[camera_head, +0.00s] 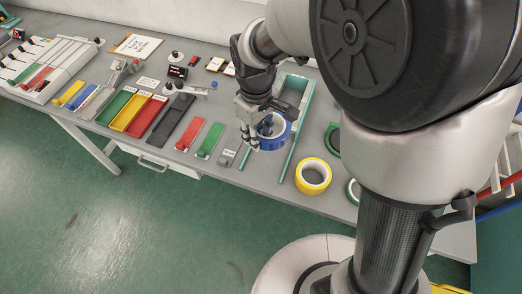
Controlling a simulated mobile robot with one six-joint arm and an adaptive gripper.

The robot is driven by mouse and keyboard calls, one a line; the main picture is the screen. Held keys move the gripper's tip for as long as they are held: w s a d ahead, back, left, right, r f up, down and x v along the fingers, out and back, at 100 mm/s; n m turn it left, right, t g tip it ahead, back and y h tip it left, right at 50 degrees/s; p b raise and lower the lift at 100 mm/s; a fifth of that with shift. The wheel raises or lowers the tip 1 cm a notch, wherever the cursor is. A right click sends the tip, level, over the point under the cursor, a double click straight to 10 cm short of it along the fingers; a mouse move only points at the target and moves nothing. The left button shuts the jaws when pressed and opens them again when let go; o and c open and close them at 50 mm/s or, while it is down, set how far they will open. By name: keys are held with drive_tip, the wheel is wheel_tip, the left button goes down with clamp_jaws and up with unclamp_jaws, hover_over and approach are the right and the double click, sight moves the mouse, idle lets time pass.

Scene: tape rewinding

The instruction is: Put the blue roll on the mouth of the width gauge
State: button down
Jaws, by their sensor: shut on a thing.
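My gripper (252,142) is shut on the rim of the blue roll (282,139), on the roll's left side. The teal width gauge (305,99) lies on the table, with a closed far end and two thin rails running toward the front edge. The blue roll appears between or over the two rails. I cannot tell whether it touches them or is held above. My gripper and the roll hide part of the left rail.
A yellow roll (302,178) lies right of the gauge, near the table's front edge. Green rolls beyond it are partly hidden by my arm. Red and green trays (210,141) and a small grey block (227,157) lie to the left.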

sight(258, 169)
wheel_tip(258, 169, down, 16)
drive_tip(key=b, duration=0.4)
drive_tip(key=shift+w+a+r+b, duration=0.1)
drive_tip(key=shift+r+b, duration=0.05)
drive_tip(key=shift+b, duration=0.2)
drive_tip(key=c, duration=1.4)
unclamp_jaws()
drive_tip(key=shift+o, duration=0.2)
wheel_tip(258, 169, up, 12)
drive_tip(key=p, duration=0.4)
drive_tip(key=shift+r, duration=0.1)
